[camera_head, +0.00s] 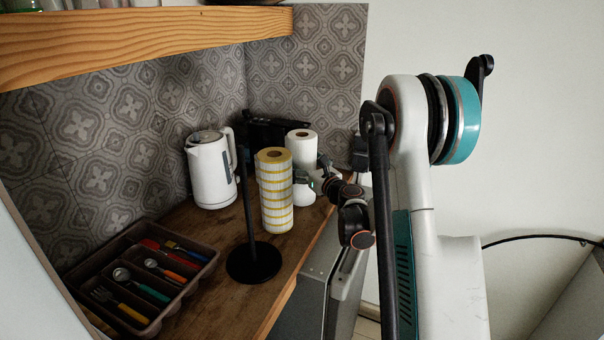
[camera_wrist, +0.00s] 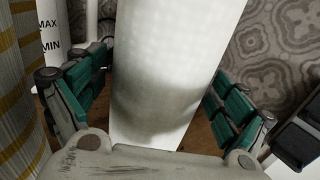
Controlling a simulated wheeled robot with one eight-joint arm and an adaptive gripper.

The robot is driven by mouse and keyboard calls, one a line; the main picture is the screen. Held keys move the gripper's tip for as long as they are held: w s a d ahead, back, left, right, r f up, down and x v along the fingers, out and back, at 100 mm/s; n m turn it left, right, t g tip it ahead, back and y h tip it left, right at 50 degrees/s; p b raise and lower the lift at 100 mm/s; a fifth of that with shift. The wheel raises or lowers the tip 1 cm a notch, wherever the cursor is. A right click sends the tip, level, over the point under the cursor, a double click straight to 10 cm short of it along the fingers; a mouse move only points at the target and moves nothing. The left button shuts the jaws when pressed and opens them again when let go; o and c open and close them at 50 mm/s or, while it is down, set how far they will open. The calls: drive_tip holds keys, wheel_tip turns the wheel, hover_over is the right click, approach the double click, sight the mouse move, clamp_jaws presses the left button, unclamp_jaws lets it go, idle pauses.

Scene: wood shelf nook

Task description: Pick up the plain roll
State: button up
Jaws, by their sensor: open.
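The plain roll (camera_head: 302,146) is white and stands upright on the wooden counter, behind and to the right of the yellow-striped roll (camera_head: 275,197). In the wrist view the plain roll (camera_wrist: 172,65) fills the middle, between the two teal-padded fingers. My gripper (camera_wrist: 158,98) is open around it, with a gap visible on the right side; contact on the left cannot be told. In the head view my gripper (camera_head: 312,184) is small and partly hidden by the striped roll and my wrist. The plain roll's lower part is partly covered there.
The striped roll also stands close on the left in the wrist view (camera_wrist: 18,95). A white kettle (camera_head: 210,172) stands left of the rolls. A black stand (camera_head: 253,262) and a cutlery tray (camera_head: 186,292) are nearer. A wooden shelf (camera_head: 140,40) hangs above.

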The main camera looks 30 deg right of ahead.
drive_tip(key=shift+w, duration=0.7)
drive_tip(key=c, duration=1.3)
drive_tip(key=shift+o, duration=0.2)
drive_tip(key=shift+r, duration=0.15)
